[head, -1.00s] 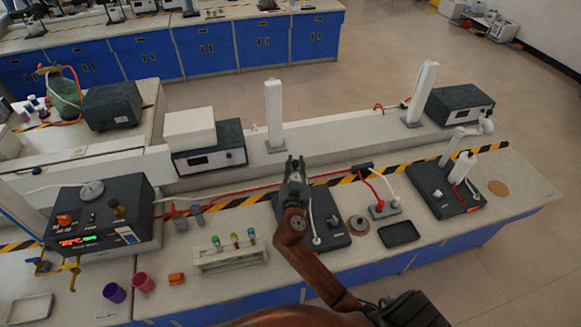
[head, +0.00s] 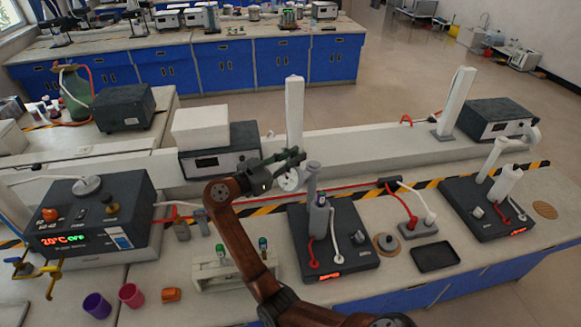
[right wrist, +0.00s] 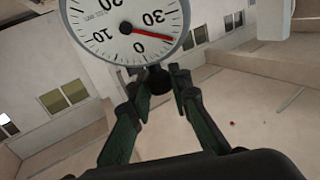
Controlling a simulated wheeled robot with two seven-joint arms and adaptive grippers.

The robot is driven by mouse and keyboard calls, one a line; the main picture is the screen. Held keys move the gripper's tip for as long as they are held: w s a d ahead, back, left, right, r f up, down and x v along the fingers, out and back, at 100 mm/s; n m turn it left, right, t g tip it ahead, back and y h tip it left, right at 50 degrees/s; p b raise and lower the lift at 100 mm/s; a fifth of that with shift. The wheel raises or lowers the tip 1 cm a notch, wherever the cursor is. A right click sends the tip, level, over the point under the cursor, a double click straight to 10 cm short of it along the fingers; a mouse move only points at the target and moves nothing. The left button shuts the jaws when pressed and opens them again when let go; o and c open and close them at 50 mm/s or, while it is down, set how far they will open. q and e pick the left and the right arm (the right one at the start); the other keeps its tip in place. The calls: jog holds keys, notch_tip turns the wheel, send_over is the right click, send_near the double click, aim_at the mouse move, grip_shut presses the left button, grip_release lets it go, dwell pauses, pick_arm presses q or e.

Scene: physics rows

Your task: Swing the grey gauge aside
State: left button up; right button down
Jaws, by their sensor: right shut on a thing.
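The gauge (head: 289,181) has a round pale dial and sits beside the grey upright post on the middle black unit (head: 335,243). In the right wrist view the dial (right wrist: 125,28) fills the top, with black numbers and a red needle. My right gripper (head: 297,156) reaches it from the left. Its dark fingers (right wrist: 157,85) are shut on the small dark piece just below the dial. The gauge's mount is partly hidden by the gripper. My left gripper is not in view.
A test tube rack (head: 210,278) stands partly behind my right arm. A tall white post (head: 295,115) rises behind the gauge. A black tray (head: 435,257) and a grey socket block (head: 417,229) with cables lie to the right. A second black unit (head: 480,215) stands further right.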

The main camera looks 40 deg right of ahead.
jog(key=shift+w+f+m+g+b, duration=0.15)
jog(key=shift+w+m+g+b, duration=0.2)
jog(key=shift+g+b, duration=0.25)
jog(key=shift+w, duration=0.15)
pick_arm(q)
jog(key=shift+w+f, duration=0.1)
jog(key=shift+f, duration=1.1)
pick_arm(e)
jog(key=shift+r+m+g, duration=0.2)
jog(key=shift+m+g, duration=0.05)
jog(key=shift+g, duration=0.05)
jog(key=c, duration=1.8)
grip_release()
jog(key=shift+o, duration=0.2)
jog(key=shift+a, duration=0.25)
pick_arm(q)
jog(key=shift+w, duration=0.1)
pick_arm(e)
jog(key=w+a, duration=0.1)
jog(key=a, duration=1)
jog(key=shift+w+a, duration=0.2)
jog(key=shift+a, duration=0.05)
